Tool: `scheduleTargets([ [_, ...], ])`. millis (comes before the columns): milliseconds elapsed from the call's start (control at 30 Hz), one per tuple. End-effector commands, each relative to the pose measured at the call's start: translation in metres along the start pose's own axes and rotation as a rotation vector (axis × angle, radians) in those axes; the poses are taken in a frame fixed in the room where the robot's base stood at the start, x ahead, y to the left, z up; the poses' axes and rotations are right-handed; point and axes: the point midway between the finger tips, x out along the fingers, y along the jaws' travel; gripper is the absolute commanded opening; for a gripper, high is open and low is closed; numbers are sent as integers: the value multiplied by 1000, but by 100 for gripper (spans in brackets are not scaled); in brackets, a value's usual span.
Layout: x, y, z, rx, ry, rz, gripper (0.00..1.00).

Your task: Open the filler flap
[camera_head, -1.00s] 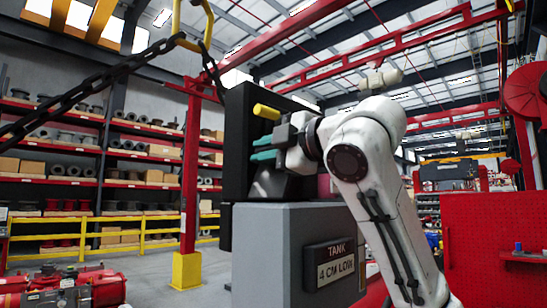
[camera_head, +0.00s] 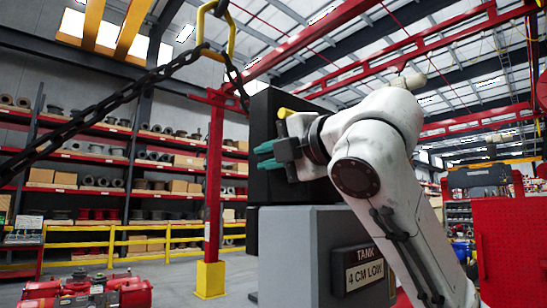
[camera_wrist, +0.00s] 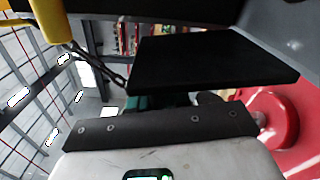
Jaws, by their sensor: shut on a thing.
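The black housing (camera_head: 262,205) stands on a grey pedestal (camera_head: 287,270) in the head view, with a yellow handle (camera_head: 284,112) near its top. My gripper (camera_head: 266,156) is in front of the housing, its teal fingers pointing left. In the wrist view a flat black panel (camera_wrist: 215,65), which looks like the filler flap, lies just beyond my gripper (camera_wrist: 155,101). The fingers are shut, apparently on this flap's edge. My wrist hides the contact. The yellow handle also shows at the wrist view's upper left (camera_wrist: 50,18).
A sign reading "TANK 4 CM LOW" (camera_head: 363,272) is on the pedestal. A chain (camera_head: 115,100) hangs across the upper left. A red post (camera_head: 214,185) with a yellow base stands left of the housing. A rounded red part (camera_wrist: 275,120) lies right of my wrist in the wrist view.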

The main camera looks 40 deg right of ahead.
Motion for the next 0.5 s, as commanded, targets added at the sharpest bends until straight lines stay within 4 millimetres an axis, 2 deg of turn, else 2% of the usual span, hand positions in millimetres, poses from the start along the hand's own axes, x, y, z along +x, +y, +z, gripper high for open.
scheduleTargets([
  [33, -2, 4, -3, -4, 5, 12, 0],
  [400, -1, 4, -4, -2, 7, 11, 0],
  [433, -1, 4, -4, -2, 7, 11, 19],
  [500, -1, 3, -4, -2, 7, 10, 26],
])
